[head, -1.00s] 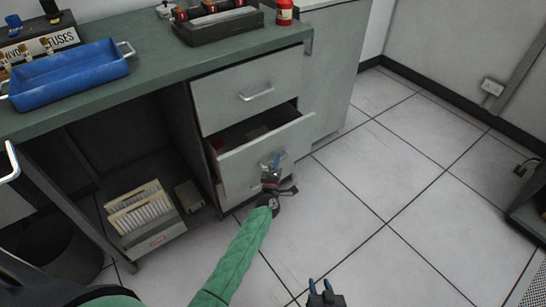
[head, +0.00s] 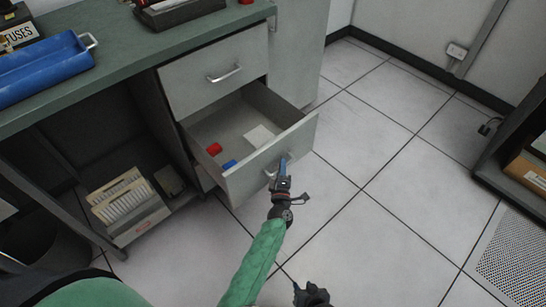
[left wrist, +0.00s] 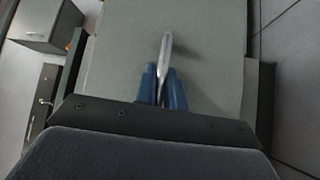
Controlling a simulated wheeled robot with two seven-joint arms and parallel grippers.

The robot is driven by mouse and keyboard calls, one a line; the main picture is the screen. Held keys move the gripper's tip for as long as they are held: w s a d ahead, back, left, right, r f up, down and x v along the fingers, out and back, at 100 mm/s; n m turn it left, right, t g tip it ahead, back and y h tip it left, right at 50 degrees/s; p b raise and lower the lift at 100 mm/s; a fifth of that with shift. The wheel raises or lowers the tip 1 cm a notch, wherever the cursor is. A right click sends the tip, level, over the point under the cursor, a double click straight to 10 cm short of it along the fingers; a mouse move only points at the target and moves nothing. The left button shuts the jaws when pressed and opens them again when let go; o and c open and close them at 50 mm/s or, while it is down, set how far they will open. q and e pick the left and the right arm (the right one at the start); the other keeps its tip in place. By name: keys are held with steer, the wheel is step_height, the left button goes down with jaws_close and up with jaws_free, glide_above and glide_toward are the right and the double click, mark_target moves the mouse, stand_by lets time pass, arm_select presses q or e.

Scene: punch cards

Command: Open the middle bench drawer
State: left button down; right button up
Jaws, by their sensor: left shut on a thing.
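The middle bench drawer (head: 250,144) stands well out from the bench, its inside in view from above. In it lie a red item (head: 214,149), a blue item (head: 229,164) and a white card or paper (head: 259,137). My left gripper (head: 283,170) is at the drawer's front, shut on its metal handle. In the left wrist view the handle (left wrist: 165,52) stands between the blue fingertips (left wrist: 161,88), in front of the grey drawer front (left wrist: 205,50). My right gripper (head: 312,293) is low at the bottom edge, away from the drawer; its jaws are unclear.
The closed top drawer (head: 215,72) with its handle is above. The green bench top (head: 125,68) holds a blue tray (head: 40,68). A box of cards (head: 128,203) stands under the bench. A dark shelf unit (head: 510,150) is at the right. The tiled floor (head: 390,215) between is clear.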

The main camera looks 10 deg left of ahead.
arm_select(q)
steer(key=shift+s+d, duration=0.7)
steer(key=shift+d, duration=0.15)
steer(key=shift+s+d, duration=0.65)
steer(key=shift+d, duration=0.2)
steer(key=c, duration=1.5)
jaws_free()
steer(key=shift+s+f, duration=0.1)
